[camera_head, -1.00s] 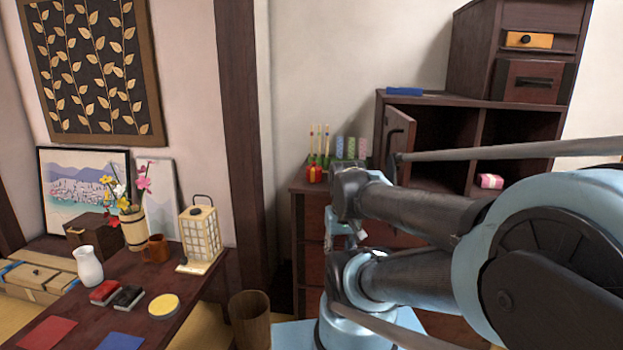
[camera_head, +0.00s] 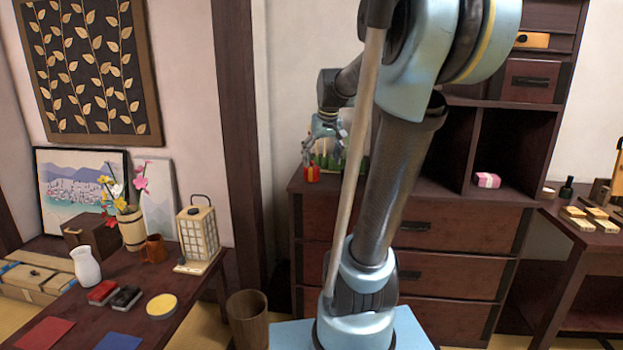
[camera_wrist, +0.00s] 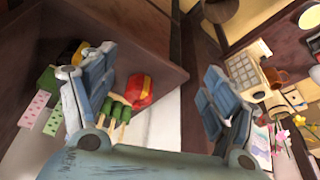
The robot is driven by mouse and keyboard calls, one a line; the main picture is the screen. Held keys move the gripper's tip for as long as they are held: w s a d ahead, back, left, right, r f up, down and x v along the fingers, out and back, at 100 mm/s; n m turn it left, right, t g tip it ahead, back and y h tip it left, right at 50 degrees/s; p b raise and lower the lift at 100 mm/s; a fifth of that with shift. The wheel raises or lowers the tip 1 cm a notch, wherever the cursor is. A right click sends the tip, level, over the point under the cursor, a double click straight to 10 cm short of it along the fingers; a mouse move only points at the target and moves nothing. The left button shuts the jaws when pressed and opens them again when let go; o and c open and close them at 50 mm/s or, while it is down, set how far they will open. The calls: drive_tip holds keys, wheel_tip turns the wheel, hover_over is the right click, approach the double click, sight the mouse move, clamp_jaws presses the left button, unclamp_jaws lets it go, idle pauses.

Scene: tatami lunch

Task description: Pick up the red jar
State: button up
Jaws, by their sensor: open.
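The red jar (camera_head: 312,174) is small, with a yellowish mark on it, and stands near the left front corner of the dark cabinet's lower top. It also shows in the wrist view (camera_wrist: 139,91), seen between my fingers and nearer the left one. My gripper (camera_head: 322,147) is just above and behind the jar in the head view, pointing downward. In the wrist view my gripper (camera_wrist: 158,65) has its two blue fingers wide apart with nothing held. I cannot tell the exact gap to the jar.
Green-ended sticks (camera_wrist: 117,112) lie close beside the jar in the wrist view, with patterned green and pink blocks (camera_wrist: 40,112) nearby. The cabinet (camera_head: 335,217) has shelves to the right holding a pink box (camera_head: 486,180). A low table with a lantern (camera_head: 198,235) is at left.

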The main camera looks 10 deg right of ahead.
approach(312, 167)
drive_tip(key=s+v, duration=0.1)
drive_tip(key=v, duration=0.4)
drive_tip(key=shift+t, duration=0.3)
drive_tip(key=x, duration=1.7)
drive_tip(key=shift+w+d+f, duration=0.1)
drive_tip(key=shift+w+f, duration=0.15)
drive_tip(key=shift+w, duration=0.05)
drive_tip(key=shift+c, duration=0.5)
drive_tip(key=c, duration=1.2)
